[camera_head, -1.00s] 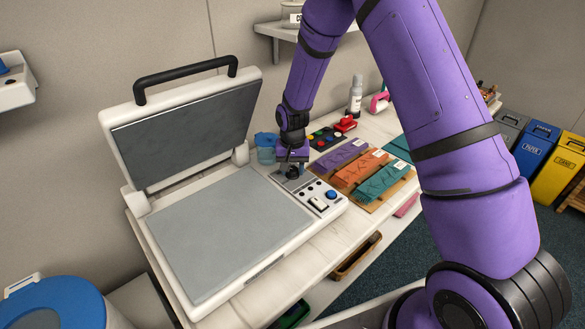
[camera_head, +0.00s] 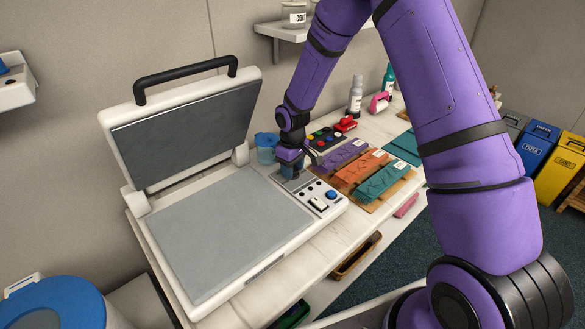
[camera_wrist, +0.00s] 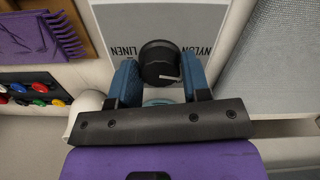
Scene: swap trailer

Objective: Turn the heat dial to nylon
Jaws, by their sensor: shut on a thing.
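The heat dial (camera_wrist: 160,62) is a round black knob with a white pointer mark, in the upper middle of the wrist view. Its panel (camera_wrist: 112,22) carries the words LINEN and NYLON, upside down there, with NYLON on the right. The white pointer leans toward the right, on the NYLON side. My gripper (camera_wrist: 160,75) has its two blue fingers on either side of the dial, shut on it. In the head view my gripper (camera_head: 291,172) is at the back end of the press's control panel and hides the dial.
The open press has a grey lower plate (camera_head: 225,225) and a raised lid (camera_head: 190,130) left of my gripper. Purple, orange and teal cloths (camera_head: 362,172) lie to the right. A blue cup (camera_head: 266,147) stands close behind my gripper, near the button box (camera_head: 325,138).

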